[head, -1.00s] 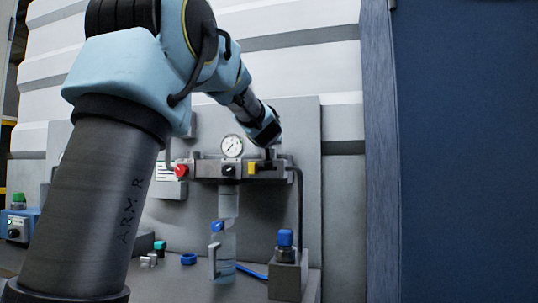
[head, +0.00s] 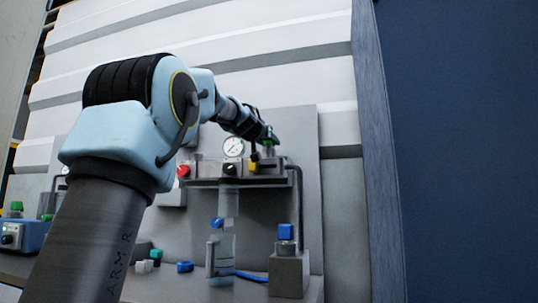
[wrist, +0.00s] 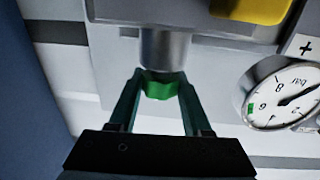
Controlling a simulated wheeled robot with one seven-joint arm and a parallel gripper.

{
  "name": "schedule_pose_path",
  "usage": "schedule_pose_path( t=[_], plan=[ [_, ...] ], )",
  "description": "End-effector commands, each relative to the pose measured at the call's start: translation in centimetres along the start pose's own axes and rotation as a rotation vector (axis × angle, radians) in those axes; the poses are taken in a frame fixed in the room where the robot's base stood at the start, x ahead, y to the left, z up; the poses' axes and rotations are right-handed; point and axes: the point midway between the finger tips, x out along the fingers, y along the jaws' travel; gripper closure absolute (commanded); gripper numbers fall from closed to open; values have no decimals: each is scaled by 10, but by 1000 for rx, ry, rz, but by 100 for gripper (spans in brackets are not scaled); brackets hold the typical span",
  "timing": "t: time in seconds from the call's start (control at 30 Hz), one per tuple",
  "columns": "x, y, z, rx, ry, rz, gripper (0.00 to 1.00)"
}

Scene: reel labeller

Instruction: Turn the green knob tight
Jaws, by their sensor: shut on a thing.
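The green knob (wrist: 160,87) sits at the end of a grey metal cylinder in the wrist view. My gripper (wrist: 160,82) has one finger on each side of it and is shut on it. In the head view my gripper (head: 268,138) is at the upper right of the regulator block, and a small patch of green shows there. My fingers and wrist partly hide the knob in that view.
A round pressure gauge (wrist: 285,92) is close to the right in the wrist view. A yellow part (head: 255,165) and a red knob (head: 183,171) are on the block. A blue-capped post (head: 286,232) stands below. A blue panel (head: 480,150) fills the right.

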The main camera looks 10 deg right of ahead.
Motion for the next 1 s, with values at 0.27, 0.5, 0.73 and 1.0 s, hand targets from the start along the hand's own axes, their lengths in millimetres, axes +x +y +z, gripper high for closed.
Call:
schedule_pose_path(
  t=[0.27, 0.5, 0.73, 1.0],
  plan=[
    [0, -2, 4, 1, 4, 72, 100],
    [0, -1, 2, 1, 4, 129, 100],
    [0, -1, 0, 2, 5, 163, 100],
    [0, 0, -1, 1, 3, 176, 100]
  ],
)
